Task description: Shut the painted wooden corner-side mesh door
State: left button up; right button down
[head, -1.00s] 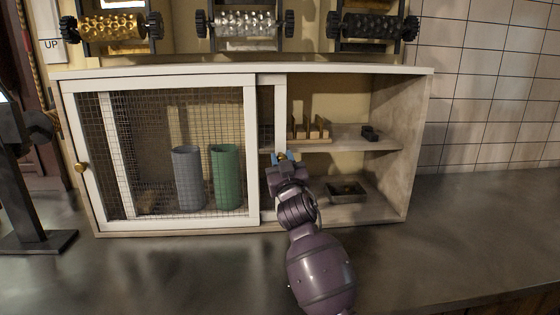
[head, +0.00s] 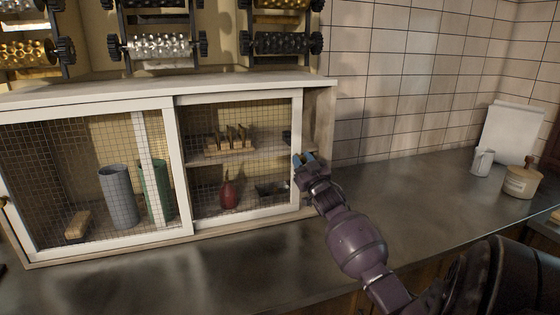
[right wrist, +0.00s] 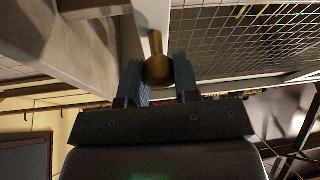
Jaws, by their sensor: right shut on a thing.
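The corner-side mesh door (head: 240,97) is a white-painted wooden frame with wire mesh on the right half of the cabinet. A narrow opening shows between its right edge and the cabinet's right side wall (head: 322,110). My right gripper (head: 304,160) is at the door's right upright, shut on the door's brass knob (right wrist: 158,69), which shows between the blue fingers in the right wrist view. In the head view the fingers hide the knob. My left gripper is not in view.
The other mesh door (head: 90,111) covers the left half. Behind the mesh are a grey cylinder (head: 118,197), a green cylinder (head: 156,190) and a red vase (head: 228,194). A mug (head: 482,162) and a lidded pot (head: 521,181) stand right on the otherwise open counter (head: 420,195).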

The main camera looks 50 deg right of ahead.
jog(key=shift+s+d, duration=0.5)
jog(key=shift+d, duration=0.3)
jog(key=shift+s+d, duration=0.5)
jog(key=shift+d, duration=0.25)
jog(key=c, duration=0.9)
grip_release()
jog(key=shift+o, duration=0.2)
jog(key=v, duration=1)
jog(key=shift+s+a+f, duration=0.15)
jog(key=shift+s+a, duration=0.05)
jog(key=shift+s, duration=0.1)
jog(key=shift+c, duration=0.5)
